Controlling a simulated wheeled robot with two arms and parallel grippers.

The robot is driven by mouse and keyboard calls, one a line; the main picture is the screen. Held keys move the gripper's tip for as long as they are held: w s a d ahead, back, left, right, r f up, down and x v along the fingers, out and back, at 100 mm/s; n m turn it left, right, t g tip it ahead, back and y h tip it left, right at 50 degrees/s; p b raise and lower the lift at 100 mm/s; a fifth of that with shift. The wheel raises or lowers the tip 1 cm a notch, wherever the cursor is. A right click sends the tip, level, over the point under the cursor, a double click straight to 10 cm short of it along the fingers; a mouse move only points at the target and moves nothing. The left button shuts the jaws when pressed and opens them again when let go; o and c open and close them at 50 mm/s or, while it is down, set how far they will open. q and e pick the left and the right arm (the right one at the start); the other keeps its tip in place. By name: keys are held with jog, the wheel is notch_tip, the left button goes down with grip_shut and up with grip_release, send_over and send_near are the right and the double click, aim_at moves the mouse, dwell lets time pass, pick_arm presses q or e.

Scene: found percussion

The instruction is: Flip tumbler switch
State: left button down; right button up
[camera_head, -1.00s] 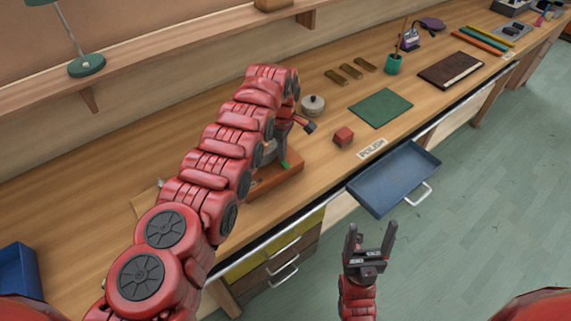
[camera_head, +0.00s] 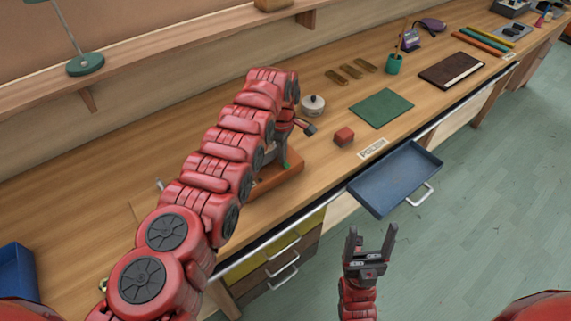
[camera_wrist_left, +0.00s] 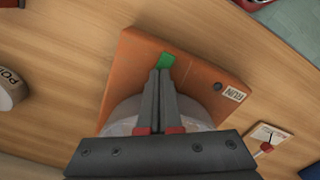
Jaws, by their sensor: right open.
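The tumbler's orange base (camera_head: 278,181) stands on the bench, mostly behind my left arm in the head view. In the left wrist view the base (camera_wrist_left: 128,72) carries a pale round drum (camera_wrist_left: 125,115), a RUN label (camera_wrist_left: 235,94) and a small dark round part (camera_wrist_left: 217,86) beside the label. I cannot tell whether that part is the switch. My left gripper (camera_wrist_left: 160,73) has its fingers together over the base, tips at a small green piece (camera_wrist_left: 165,59). I cannot tell whether they touch it. My right gripper (camera_head: 370,245) is open and empty, low in front of the bench.
An open blue drawer (camera_head: 395,180) juts out near my right gripper. A white plate with a red part (camera_wrist_left: 266,146) lies beside the base.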

pick_arm(q)
jog(key=shift+s, duration=0.1)
jog(key=shift+r+p, duration=0.75)
jog(key=shift+p, duration=0.15)
notch_tip(320, 180, up, 3)
jog(key=shift+r+p, duration=0.1)
jog(key=shift+p, duration=0.9)
jog(key=shift+r, duration=1.05)
